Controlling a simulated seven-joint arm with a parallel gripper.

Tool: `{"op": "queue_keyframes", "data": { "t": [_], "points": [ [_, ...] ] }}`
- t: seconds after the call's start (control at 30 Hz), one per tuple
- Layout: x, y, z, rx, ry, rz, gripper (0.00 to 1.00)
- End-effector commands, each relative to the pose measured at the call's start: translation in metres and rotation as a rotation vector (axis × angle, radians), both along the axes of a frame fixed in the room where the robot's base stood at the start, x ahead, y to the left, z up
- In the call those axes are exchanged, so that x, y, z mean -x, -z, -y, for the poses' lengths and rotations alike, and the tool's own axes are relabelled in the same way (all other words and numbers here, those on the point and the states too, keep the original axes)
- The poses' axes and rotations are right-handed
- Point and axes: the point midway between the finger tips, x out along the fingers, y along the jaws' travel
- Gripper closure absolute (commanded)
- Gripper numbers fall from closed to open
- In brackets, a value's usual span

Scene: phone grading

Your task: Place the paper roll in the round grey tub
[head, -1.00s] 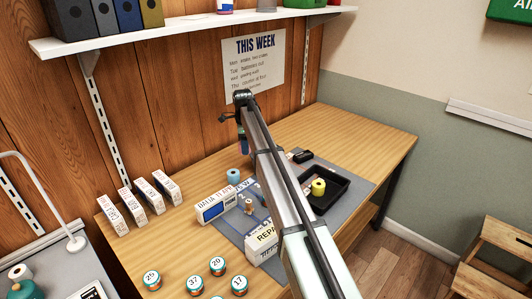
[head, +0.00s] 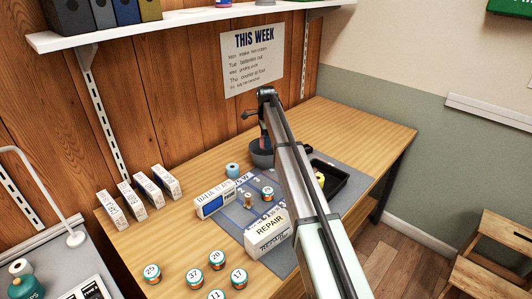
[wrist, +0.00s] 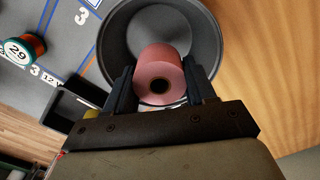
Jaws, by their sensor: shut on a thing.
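The pink paper roll (wrist: 162,62) is between the two fingers of my gripper (wrist: 160,90) in the wrist view, with its hollow end facing the camera. My gripper is shut on it. The round grey tub (wrist: 108,38) lies behind the roll in that view, and the roll overlaps its opening. In the head view the tub (head: 259,159) stands at the back of the table, partly hidden by my arm. My gripper (head: 264,143) is over the tub there. I cannot tell how far the roll reaches down into it.
A black tray (head: 338,182) with a yellow roll (head: 320,180) is right of my arm. A white REPAIR box (head: 267,234) and a long white box (head: 215,199) stand left of it. A blue roll (head: 232,170) and several numbered spools (head: 193,279) are nearby. The table's right rear is clear.

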Motion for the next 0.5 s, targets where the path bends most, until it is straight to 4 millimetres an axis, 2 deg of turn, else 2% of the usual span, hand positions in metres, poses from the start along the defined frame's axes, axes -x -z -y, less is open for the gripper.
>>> {"op": "queue_keyframes", "data": {
  "t": [0.2, 0.37, 0.5],
  "points": [
    [0.001, 0.034, 0.0, 0.0, 0.001, -0.001, 0.76],
    [0.0, 0.044, 0.0, 0.0, 0.001, 0.0, 0.76],
    [0.0, 0.061, 0.0, 0.0, 0.002, -0.001, 0.76]
  ]
}}
